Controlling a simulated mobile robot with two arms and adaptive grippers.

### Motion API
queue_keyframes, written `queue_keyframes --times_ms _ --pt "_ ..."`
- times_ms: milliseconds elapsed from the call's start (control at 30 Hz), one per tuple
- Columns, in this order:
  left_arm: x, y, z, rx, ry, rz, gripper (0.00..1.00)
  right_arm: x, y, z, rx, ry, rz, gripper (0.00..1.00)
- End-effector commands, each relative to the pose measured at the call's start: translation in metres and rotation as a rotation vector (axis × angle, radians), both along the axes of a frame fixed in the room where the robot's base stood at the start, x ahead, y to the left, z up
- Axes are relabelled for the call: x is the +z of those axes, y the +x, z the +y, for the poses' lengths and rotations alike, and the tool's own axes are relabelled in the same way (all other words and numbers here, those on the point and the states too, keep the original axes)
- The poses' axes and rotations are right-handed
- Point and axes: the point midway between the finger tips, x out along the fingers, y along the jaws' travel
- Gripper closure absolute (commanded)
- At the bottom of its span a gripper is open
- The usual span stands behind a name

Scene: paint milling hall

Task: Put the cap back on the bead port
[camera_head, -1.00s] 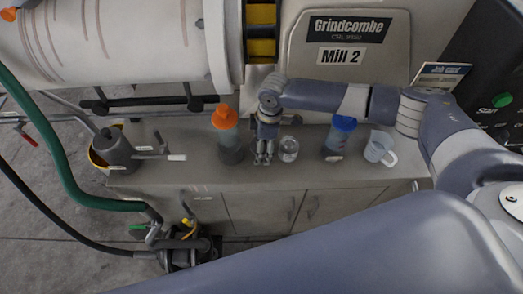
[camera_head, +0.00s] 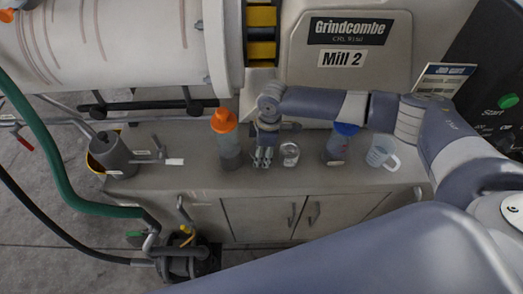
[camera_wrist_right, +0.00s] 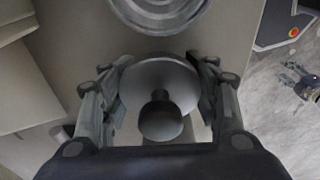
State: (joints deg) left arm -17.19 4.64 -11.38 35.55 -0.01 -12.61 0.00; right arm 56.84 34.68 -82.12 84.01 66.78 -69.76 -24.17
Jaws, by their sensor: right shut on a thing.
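My right gripper (camera_head: 263,158) points down over the grey bench, between the orange-topped bottle and a small round clear or shiny vessel (camera_head: 289,154). In the right wrist view its fingers (camera_wrist_right: 165,100) are closed around a round grey disc with a dark central knob, which looks like the cap (camera_wrist_right: 178,80). The cap is too small to make out in the head view. A round, ringed metal-looking thing (camera_wrist_right: 160,12) is cut off at the top of the wrist view. I cannot tell whether it is the bead port. My left gripper is not in view.
On the bench (camera_head: 200,192) stand the orange-topped bottle (camera_head: 228,145), a blue-topped bottle (camera_head: 338,148), a clear jug (camera_head: 382,151) and a grey can (camera_head: 112,155). The mill drum (camera_head: 130,45) is behind. A green hose (camera_head: 62,180) and a pump (camera_head: 185,255) are at left.

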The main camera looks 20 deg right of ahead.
Motion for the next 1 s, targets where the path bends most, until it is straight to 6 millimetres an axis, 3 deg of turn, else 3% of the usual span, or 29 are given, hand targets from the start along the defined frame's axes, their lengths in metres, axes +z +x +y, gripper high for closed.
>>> queue_keyframes --times_ms 67,100,433,700,1000 --pt "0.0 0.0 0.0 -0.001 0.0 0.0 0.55 -0.001 -0.001 0.0 0.0 0.0 0.002 0.82" --pt "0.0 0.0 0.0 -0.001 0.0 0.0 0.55 0.0 0.0 0.0 0.0 0.0 0.001 0.87" --pt "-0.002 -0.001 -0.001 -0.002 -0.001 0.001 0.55 0.003 0.0 0.0 0.0 0.0 0.0 0.87" --pt "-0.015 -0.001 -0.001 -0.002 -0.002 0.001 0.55 0.036 0.001 0.0 0.001 0.003 -0.004 0.87" --pt "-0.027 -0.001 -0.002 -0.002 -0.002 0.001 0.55 0.039 -0.066 0.034 0.008 0.003 0.001 0.87"
